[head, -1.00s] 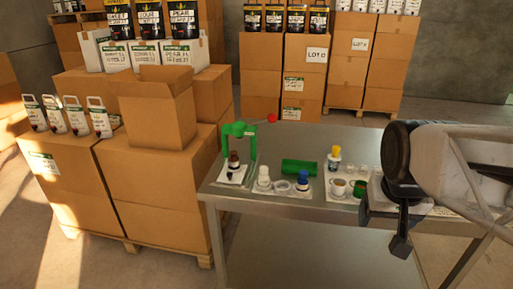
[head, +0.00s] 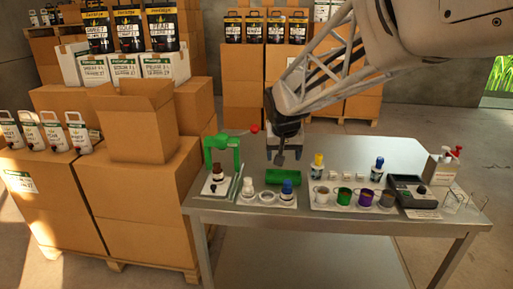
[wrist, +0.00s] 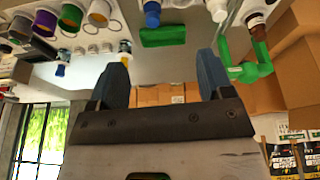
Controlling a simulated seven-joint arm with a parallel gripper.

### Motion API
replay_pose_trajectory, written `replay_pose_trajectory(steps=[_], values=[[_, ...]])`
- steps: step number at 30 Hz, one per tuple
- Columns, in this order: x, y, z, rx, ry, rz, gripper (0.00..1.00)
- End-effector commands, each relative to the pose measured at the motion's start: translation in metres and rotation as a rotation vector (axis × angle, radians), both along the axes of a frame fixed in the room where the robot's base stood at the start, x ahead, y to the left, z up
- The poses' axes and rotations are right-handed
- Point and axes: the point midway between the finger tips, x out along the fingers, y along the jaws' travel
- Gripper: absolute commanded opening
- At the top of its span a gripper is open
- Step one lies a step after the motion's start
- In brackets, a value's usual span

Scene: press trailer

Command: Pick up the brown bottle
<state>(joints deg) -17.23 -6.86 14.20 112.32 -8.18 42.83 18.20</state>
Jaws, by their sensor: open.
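The brown bottle (head: 217,172) stands upright on a white base under the green press (head: 235,143), at the left end of the metal table. It also shows in the wrist view (wrist: 257,28), at the upper right beside the green press (wrist: 252,70). My gripper (head: 288,156) hangs over the back middle of the table, right of the press and apart from the bottle. In the wrist view, the two blue fingers of my gripper (wrist: 163,72) are spread with nothing between them.
A green block (head: 283,177) lies in front of my gripper. Several cups (head: 344,197) stand farther right. Cardboard boxes (head: 140,200) stack close to the table's left side.

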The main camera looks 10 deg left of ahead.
Motion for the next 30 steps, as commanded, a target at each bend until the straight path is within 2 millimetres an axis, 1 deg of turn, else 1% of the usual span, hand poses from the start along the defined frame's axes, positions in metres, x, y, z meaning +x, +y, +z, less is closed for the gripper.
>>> replay_pose_trajectory(steps=[1,5,9,14,18,24,27,30], values=[[0.013,0.013,-0.006,0.000,-0.002,0.006,0.74],[0.043,0.045,-0.019,0.002,-0.011,0.019,0.74],[0.073,0.082,-0.035,0.006,-0.022,0.032,0.74],[0.103,0.127,-0.058,0.010,-0.033,0.049,0.74],[0.127,0.168,-0.080,0.017,-0.044,0.063,0.74],[0.152,0.219,-0.110,0.026,-0.057,0.081,0.74],[0.159,0.236,-0.121,0.030,-0.061,0.085,0.74],[0.163,0.247,-0.127,0.032,-0.064,0.089,0.74]])
